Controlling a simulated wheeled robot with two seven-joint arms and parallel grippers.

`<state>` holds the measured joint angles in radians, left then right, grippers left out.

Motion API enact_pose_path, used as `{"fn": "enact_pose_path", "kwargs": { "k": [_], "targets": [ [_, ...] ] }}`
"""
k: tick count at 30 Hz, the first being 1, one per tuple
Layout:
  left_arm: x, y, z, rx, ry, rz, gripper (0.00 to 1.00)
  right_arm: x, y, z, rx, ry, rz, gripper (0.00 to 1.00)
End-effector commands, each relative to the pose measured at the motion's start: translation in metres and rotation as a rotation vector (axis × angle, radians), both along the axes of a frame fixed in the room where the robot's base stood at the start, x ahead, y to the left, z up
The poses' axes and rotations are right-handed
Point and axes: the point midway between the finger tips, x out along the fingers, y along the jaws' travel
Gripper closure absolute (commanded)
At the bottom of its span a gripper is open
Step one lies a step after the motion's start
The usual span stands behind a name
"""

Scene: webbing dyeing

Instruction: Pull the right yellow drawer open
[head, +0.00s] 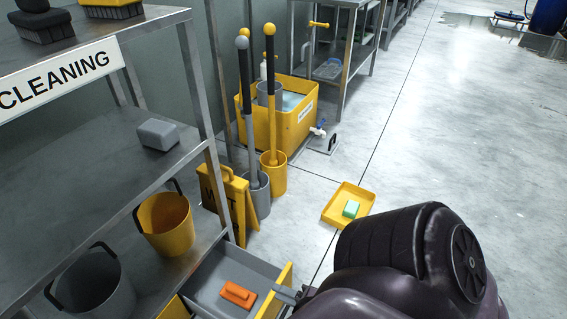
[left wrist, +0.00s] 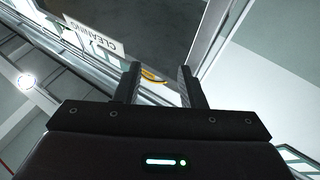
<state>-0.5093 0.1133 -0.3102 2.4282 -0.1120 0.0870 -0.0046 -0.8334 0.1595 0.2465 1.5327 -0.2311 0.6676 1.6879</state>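The right yellow drawer (head: 273,293) stands pulled out from under the shelf. Its grey inside shows, with an orange brush-like block (head: 238,294) lying in it. My right gripper (head: 287,294) is at the outer side of the drawer's yellow front, with its fingertips against or very close to it. The handle is hidden, so I cannot tell whether the fingers are shut on it. My left gripper (left wrist: 160,84) shows in the left wrist view with its fingers apart and nothing between them. It is outside the head view.
A second yellow drawer front (head: 174,309) shows at the bottom edge. A yellow bucket (head: 168,226) and a grey bucket (head: 92,284) stand on the shelf above. A yellow tray (head: 335,211) with a green block lies on the floor beyond the drawer. Open floor (head: 470,150) lies to the right.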

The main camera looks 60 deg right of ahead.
Motion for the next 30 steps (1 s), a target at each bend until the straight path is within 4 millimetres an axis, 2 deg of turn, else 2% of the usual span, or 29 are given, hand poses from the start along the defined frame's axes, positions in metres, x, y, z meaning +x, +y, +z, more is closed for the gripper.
{"fn": "enact_pose_path", "kwargs": {
  "k": [6, 12, 30],
  "targets": [
    [0.007, -0.006, -0.043, 0.078, 0.194, -0.006, 0.64, 0.0, 0.0, 0.013, 0.001, 0.001, 0.0, 0.7],
    [0.008, -0.008, -0.064, 0.114, 0.281, -0.01, 0.64, 0.0, 0.001, 0.017, 0.001, 0.002, 0.0, 0.7],
    [0.008, -0.008, -0.068, 0.12, 0.296, -0.01, 0.64, 0.0, 0.0, 0.017, 0.001, 0.002, 0.0, 0.7]
  ]
}}
